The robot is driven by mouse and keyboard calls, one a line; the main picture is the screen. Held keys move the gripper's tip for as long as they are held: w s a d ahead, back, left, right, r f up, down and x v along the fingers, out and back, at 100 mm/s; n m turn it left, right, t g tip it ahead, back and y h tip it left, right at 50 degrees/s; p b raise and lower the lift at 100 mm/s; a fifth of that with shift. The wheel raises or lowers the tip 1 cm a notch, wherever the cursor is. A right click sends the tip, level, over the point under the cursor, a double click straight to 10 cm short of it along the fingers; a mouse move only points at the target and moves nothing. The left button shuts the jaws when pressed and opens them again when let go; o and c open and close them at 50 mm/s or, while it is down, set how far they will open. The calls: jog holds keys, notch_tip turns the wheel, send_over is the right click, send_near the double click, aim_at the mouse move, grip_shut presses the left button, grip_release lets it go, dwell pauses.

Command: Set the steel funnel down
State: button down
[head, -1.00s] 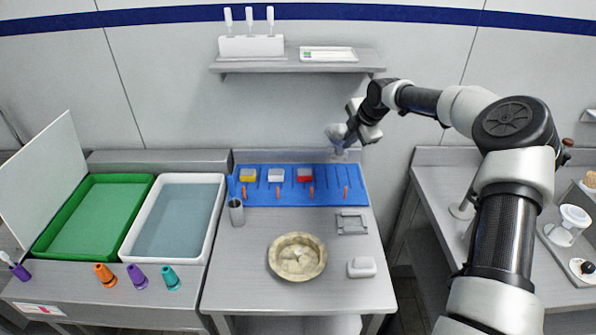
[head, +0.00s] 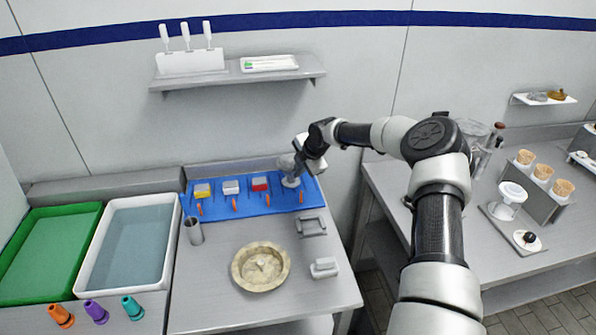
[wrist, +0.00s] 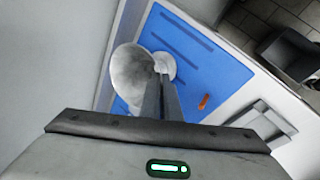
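The steel funnel (head: 286,162) is a grey cone above the back right part of the blue mat (head: 245,204). In the wrist view the funnel (wrist: 129,76) shows its wide rounded side, to the left of the fingers. My gripper (head: 298,166) is at the funnel, and its fingers (wrist: 162,90) look closed on it; the exact contact is hidden. A pale round disc (head: 291,182) sits on the mat just below the funnel; it also shows in the wrist view (wrist: 166,65). I cannot tell whether funnel and disc touch.
A steel cup (head: 194,231), a round bowl (head: 261,267) and a grey frame (head: 312,226) are nearer. A wall shelf (head: 240,77) hangs above.

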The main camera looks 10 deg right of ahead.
jog(key=shift+f, duration=0.2)
jog(key=c, duration=2)
grip_release()
jog(key=shift+r, duration=0.1)
jog(key=shift+r, duration=0.25)
jog(key=v, duration=1.2)
jog(key=shift+b, duration=0.4)
jog(key=shift+f, duration=0.1)
